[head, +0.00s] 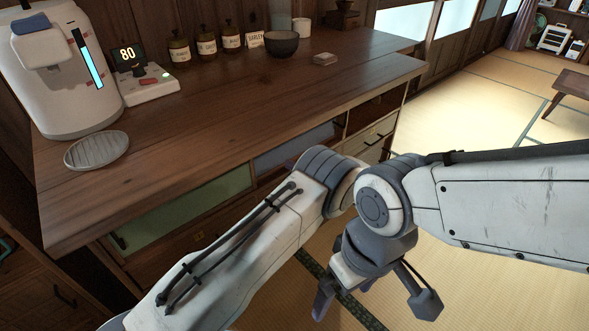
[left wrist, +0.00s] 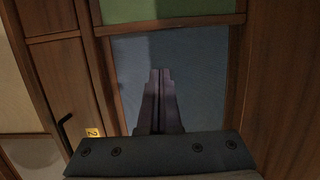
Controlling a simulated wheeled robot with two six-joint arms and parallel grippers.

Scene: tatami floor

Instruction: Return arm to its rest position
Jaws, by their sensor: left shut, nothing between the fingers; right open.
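My left arm (head: 240,235) comes in from the lower left of the head view and reaches up to a grey joint near the counter's front. Its gripper does not show clearly there. In the left wrist view my left gripper (left wrist: 161,75) is shut and empty, its fingers together in front of a blue-grey panel (left wrist: 205,75). I cannot tell how far the fingertips are from it. My right arm (head: 515,205) comes in from the right. Its gripper (head: 374,304) hangs down with fingers spread, open and empty, in front of the cabinet and above the floor.
The wooden counter (head: 225,120) carries a white machine (head: 75,85), a ribbed oval dish (head: 97,149), a scale (head: 146,87), several jars (head: 206,46) and a dark bowl (head: 282,43). Its drawers and panels face my arms. Tatami floor (head: 455,125) is open at the right.

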